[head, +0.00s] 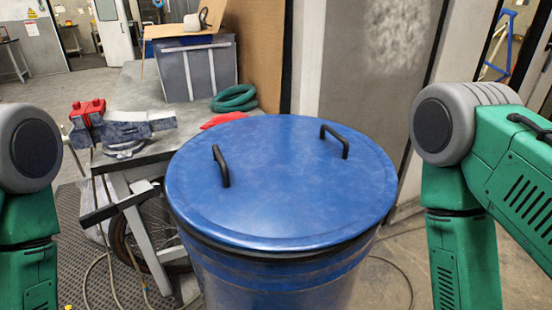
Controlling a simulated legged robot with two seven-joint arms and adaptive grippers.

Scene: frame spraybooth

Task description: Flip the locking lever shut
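A blue drum (275,285) stands upright in front of me with a blue lid (280,190) on it. The lid has two black handles, a left one (220,167) and a right one (335,141). A dark ring (275,255) runs around the rim under the lid. A dark bar (118,207) sticks out to the left of the rim, beside the bench. It looks like the locking lever swung out, but I cannot tell for sure how it joins the ring. My two green arms come in at the left and right edges; neither gripper is in view.
A workbench (150,155) stands behind left of the drum, carrying a vise (125,128), a coiled green hose (234,98) and a grey bin (195,68). A wheel and cables are below it. A cable lies on the floor right of the drum.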

